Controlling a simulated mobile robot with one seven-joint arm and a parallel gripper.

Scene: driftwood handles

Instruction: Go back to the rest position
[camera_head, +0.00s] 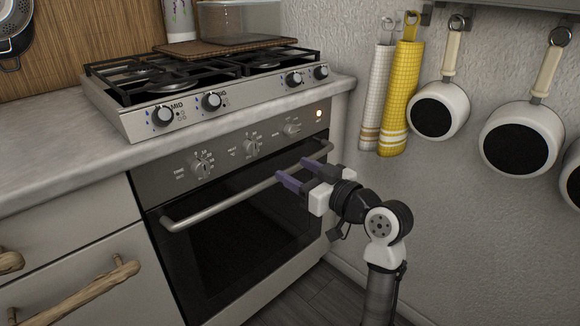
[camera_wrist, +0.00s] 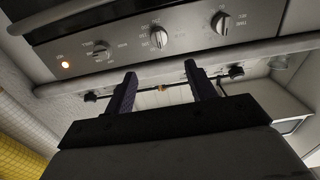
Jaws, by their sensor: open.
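My gripper (camera_head: 294,172) is in front of the oven door (camera_head: 240,235), near the right part of the door's bar handle (camera_head: 205,214). Its two dark fingers are apart with nothing between them. I cannot tell whether the fingers touch the handle. The oven door looks shut. An orange light glows on the control panel (camera_head: 232,153).
A gas stove (camera_head: 210,90) sits on the counter (camera_head: 60,150) above the oven. Drawers with driftwood handles (camera_head: 75,295) are at the left. Towels (camera_head: 400,95) and white pans (camera_head: 440,108) hang on the right wall. A strip of dark floor (camera_head: 325,295) shows below the oven.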

